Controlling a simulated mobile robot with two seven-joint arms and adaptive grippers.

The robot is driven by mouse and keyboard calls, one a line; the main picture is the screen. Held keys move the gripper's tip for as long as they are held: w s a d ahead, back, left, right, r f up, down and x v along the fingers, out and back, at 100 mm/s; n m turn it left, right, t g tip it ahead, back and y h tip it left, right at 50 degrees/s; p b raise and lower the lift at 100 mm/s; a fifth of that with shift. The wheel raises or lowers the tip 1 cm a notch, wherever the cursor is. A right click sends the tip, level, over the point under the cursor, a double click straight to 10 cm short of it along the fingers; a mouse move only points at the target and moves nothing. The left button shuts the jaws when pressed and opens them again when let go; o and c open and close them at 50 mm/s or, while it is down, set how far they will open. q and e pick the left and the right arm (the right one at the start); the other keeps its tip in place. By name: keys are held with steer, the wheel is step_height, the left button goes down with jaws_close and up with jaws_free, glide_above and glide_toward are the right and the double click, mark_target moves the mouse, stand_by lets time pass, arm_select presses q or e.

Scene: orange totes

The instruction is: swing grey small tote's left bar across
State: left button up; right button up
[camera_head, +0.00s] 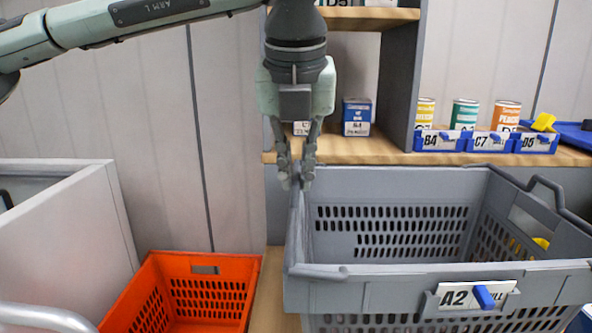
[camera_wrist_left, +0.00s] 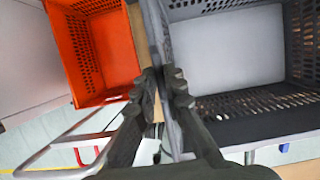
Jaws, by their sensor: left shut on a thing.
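The grey small tote (camera_head: 355,272) stands at the right, its open top showing slotted walls and an A2 label on its front. My left gripper (camera_head: 293,183) points down at the tote's left rim, toward the back left corner. In the left wrist view its fingers (camera_wrist_left: 165,95) straddle the tote's left edge (camera_wrist_left: 155,35), shut on its left bar. The fingers hide most of that bar, so I cannot clearly part it from the rim. A dark bar (camera_head: 545,182) shows on the tote's right side. My right gripper is not in view.
An orange tote (camera_head: 207,262) stands lower left of the grey tote; it also shows in the left wrist view (camera_wrist_left: 112,50). A pale bin (camera_head: 70,215) is at far left. Behind, a wooden shelf (camera_head: 345,150) carries cans and labelled blue holders. The grey tote's inside looks mostly empty.

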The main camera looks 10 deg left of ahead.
arm_select(q)
steer(key=shift+w+d+r, duration=0.1)
steer(key=shift+d+r, duration=0.35)
steer(key=shift+d, duration=0.1)
steer(key=shift+w+d+r, duration=0.1)
steer(key=shift+d+r, duration=0.05)
steer(key=shift+d, duration=0.3)
steer(key=shift+w+d+r, duration=0.1)
steer(key=shift+d+r, duration=0.05)
steer(key=shift+d, duration=0.25)
steer(key=shift+w+d, duration=0.1)
steer(key=shift+d, duration=0.65)
